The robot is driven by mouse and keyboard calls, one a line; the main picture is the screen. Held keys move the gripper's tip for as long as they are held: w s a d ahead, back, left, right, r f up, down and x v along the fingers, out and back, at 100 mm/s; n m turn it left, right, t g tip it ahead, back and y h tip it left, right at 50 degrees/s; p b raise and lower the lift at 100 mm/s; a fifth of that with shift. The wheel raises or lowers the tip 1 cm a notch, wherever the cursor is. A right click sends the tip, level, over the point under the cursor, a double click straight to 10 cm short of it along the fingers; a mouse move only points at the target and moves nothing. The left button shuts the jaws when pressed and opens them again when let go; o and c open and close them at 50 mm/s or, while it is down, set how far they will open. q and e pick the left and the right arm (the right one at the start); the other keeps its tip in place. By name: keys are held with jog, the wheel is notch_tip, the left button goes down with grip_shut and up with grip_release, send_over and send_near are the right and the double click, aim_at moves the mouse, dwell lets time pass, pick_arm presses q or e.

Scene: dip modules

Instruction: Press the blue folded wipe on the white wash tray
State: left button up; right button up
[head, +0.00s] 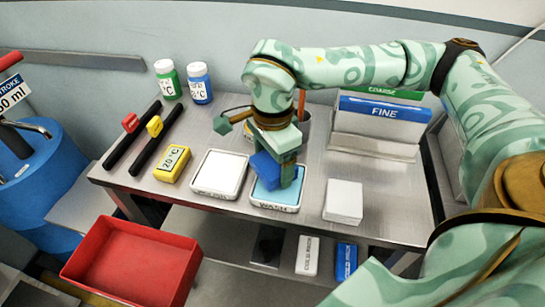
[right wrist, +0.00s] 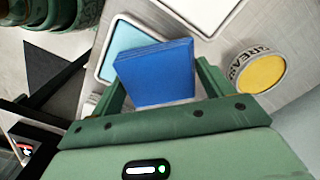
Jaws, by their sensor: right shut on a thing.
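The blue folded wipe (head: 265,168) is held in my right gripper (head: 284,172), which is shut on it. The wipe sits tilted over the back left part of the white wash tray (head: 274,207), which has a light blue inner surface. In the right wrist view the wipe (right wrist: 155,72) lies between the two green fingers, with the tray's light blue surface (right wrist: 124,38) behind it. I cannot tell whether the wipe touches the tray. The gripper hides part of the tray. My left gripper is not in view.
A second white tray (head: 219,173) stands just left of the wash tray. A white block (head: 344,201) lies to the right, a yellow timer-like block (head: 172,163) to the left. A red bin (head: 130,262) is below the table's front left.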

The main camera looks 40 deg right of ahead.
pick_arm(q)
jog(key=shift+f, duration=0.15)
pick_arm(e)
jog(key=shift+f, duration=0.45)
jog(key=shift+s+f, duration=0.1)
dwell(1.3)
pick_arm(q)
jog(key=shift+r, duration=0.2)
pick_arm(e)
notch_tip(320, 180, up, 7)
jog(key=p, duration=0.6)
jog(key=shift+r, duration=0.2)
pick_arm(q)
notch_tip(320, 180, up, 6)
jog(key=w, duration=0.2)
pick_arm(e)
jog(key=shift+f, duration=0.1)
